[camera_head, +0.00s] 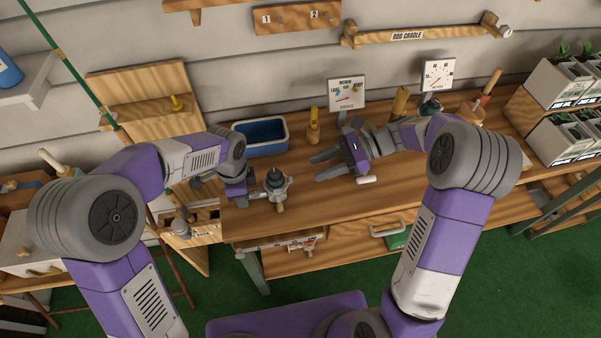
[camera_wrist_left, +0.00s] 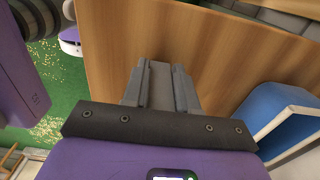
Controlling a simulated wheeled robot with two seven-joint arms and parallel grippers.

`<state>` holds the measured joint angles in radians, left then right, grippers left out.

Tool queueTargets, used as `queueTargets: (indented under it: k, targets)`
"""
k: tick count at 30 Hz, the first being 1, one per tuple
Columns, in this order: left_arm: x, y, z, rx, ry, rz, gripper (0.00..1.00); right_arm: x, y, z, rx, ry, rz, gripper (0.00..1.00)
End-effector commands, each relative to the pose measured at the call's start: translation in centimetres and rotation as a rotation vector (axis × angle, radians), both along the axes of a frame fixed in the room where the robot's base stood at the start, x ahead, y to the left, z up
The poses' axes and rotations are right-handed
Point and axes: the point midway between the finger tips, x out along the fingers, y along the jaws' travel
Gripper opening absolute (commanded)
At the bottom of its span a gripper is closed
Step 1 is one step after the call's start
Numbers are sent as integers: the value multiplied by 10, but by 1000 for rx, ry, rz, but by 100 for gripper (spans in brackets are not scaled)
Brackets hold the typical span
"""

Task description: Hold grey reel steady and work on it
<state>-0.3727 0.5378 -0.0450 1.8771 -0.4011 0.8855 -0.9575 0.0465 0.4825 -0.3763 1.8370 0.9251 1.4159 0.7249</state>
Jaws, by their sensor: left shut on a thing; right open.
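The grey reel (camera_head: 277,182) stands upright over the wooden bench, with a dark top and a small wooden knob at its lower front. My left gripper (camera_head: 258,191) reaches it from the left and is shut on its side.
A blue tray (camera_head: 262,137) stands behind the reel; it shows in the left wrist view (camera_wrist_left: 285,110). Bare bench (camera_head: 330,208) lies in front.

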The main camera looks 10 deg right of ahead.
Motion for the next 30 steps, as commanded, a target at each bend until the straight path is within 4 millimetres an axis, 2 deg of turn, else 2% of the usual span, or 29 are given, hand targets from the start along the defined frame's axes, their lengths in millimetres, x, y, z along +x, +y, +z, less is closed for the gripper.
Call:
queueTargets:
  k: [3,9,15,22,23,30]
  targets:
    - [0,0,1,-1,-1,0,0,-1,24,-10,1,2,3,43]
    - [0,0,0,-1,-1,0,0,0,50,-21,0,0,2,43]
    - [0,0,0,-1,-1,0,0,0,60,-25,-1,1,0,43]
    - [0,0,0,-1,-1,0,0,0,61,-25,-1,0,0,43]
    - [0,0,0,-1,-1,0,0,0,61,-25,-1,0,0,41]
    - [0,0,1,-1,-1,0,0,0,60,-25,-1,0,-1,4]
